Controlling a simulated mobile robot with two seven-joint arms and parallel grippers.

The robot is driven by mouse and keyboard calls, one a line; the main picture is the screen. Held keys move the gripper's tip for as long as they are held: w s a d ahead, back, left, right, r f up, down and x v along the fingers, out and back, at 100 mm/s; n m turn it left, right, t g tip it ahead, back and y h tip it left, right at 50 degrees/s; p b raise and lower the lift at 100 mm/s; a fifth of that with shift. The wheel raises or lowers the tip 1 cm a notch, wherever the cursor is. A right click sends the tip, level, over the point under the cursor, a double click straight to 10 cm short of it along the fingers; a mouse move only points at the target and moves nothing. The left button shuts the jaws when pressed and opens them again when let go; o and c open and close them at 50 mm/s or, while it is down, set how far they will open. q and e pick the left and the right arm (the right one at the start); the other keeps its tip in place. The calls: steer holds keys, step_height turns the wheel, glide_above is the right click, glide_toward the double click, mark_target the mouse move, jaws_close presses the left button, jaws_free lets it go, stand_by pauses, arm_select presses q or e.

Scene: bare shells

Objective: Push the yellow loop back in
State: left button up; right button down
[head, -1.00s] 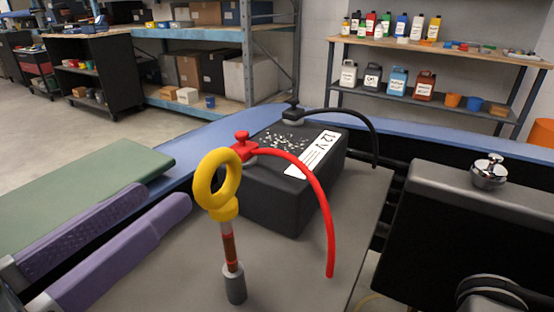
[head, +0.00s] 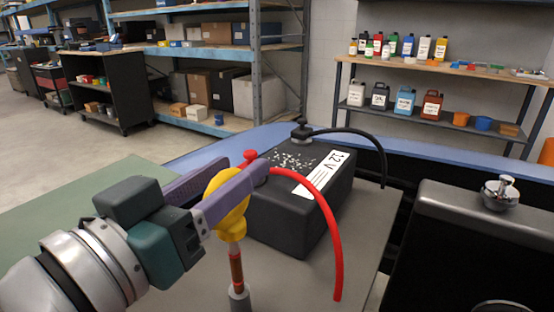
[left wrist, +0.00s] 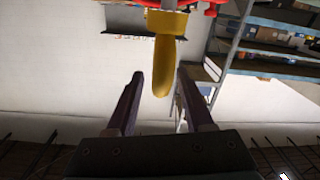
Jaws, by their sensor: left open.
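The yellow loop (head: 232,222) is the handle on top of a thin upright rod (head: 236,266) with a reddish-brown stretch. The rod stands in a grey tube (head: 239,297), and a length of it shows between loop and tube. My left gripper (head: 247,171) reaches in from the left, open, its purple fingers on either side of the loop. The near finger hides the loop's middle. In the left wrist view the loop (left wrist: 163,66) shows edge-on between the open fingertips (left wrist: 160,76), with gaps visible on both sides. My right gripper is not in view.
A black 12 V battery (head: 290,222) stands just behind the loop. Its red cable (head: 329,225) curves down right of the rod, and a black cable (head: 365,139) arcs behind. A dark housing with a metal cap (head: 499,193) stands at right. A green surface (head: 60,210) lies at left.

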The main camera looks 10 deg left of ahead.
arm_select(q)
jaws_close()
stand_by(0.3)
stand_by(1.1)
